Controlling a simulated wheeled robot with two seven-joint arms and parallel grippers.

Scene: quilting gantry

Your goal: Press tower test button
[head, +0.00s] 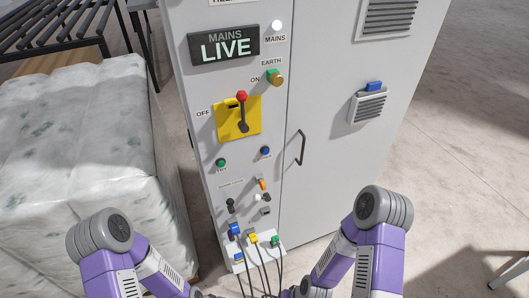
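A tall light-grey cabinet (330,110) stands in front of me. A green round button (221,162) sits low on its left panel, with a small label under it that I cannot read surely. A blue round button (265,151) sits to its right, also with a tiny label. I cannot tell from the labels which one is the tower test button. Both of my purple and grey arms reach in at the bottom, below the buttons and apart from them. My grippers are below the picture's edge.
A lit sign (223,46) reads "MAINS LIVE". A red-knobbed lever (242,105) stands upright on a yellow plate. Small switches (262,184) and coloured plugs with black cables (253,238) are lower down. A door handle (300,147) projects at right. Wrapped bales (75,140) stand left.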

